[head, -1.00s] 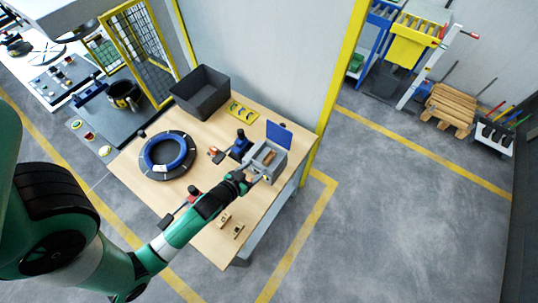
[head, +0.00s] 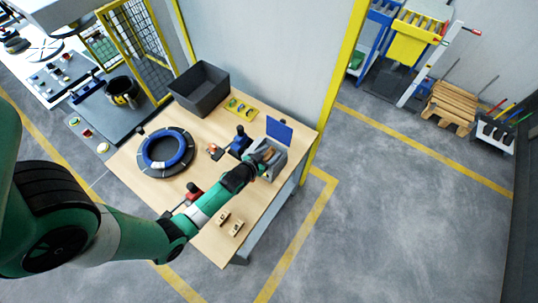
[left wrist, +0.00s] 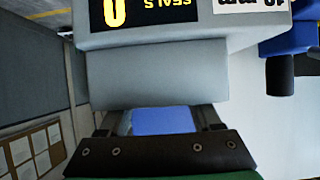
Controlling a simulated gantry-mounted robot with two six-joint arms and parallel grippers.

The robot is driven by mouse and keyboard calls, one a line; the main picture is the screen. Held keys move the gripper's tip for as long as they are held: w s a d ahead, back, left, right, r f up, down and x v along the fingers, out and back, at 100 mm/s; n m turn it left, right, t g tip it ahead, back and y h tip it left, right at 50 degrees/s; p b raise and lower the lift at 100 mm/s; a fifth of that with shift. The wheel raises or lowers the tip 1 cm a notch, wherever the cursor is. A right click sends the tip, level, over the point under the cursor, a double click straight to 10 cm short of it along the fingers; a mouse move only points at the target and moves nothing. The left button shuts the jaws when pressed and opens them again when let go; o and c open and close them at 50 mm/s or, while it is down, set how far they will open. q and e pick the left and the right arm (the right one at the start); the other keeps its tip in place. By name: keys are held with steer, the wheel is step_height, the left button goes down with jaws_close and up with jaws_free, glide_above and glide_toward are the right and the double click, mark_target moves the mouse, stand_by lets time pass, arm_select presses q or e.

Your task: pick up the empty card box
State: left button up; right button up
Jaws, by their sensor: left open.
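A small brown piece (head: 267,153), perhaps the card box, shows in the open grey bin (head: 280,163) at the right end of the table. It is too small to tell whether it is empty. My left gripper (head: 262,160) is open at the bin's near left side, close to the brown piece. I cannot tell whether they touch. In the left wrist view, a grey body with a black-and-yellow label (left wrist: 140,12) reading SEALS fills the top. A plain grey block lies below it, in front of my gripper's dark mount. My right gripper is out of view.
The bin's blue lid (head: 279,131) stands raised behind it. A blue tool (head: 240,145) stands just left of the bin. A black ring coil with a blue inner ring (head: 165,152), a dark crate (head: 201,88) and two small wooden blocks (head: 230,222) are also on the table.

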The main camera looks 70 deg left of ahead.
arm_select(q)
jaws_close()
stand_by(0.3)
steer(key=shift+r, duration=0.45)
step_height(320, 180, up, 3)
steer(key=shift+f+p, duration=0.1)
steer(key=shift+p, duration=0.7)
steer(key=s+a+r, duration=0.3)
steer(key=s+r, duration=0.1)
steer(key=s, duration=0.2)
steer(key=s+a+r, duration=0.3)
steer(key=s+r, duration=0.2)
steer(key=s, duration=0.1)
steer(key=shift+s+a+r, duration=0.2)
steer(key=shift+s+a, duration=0.1)
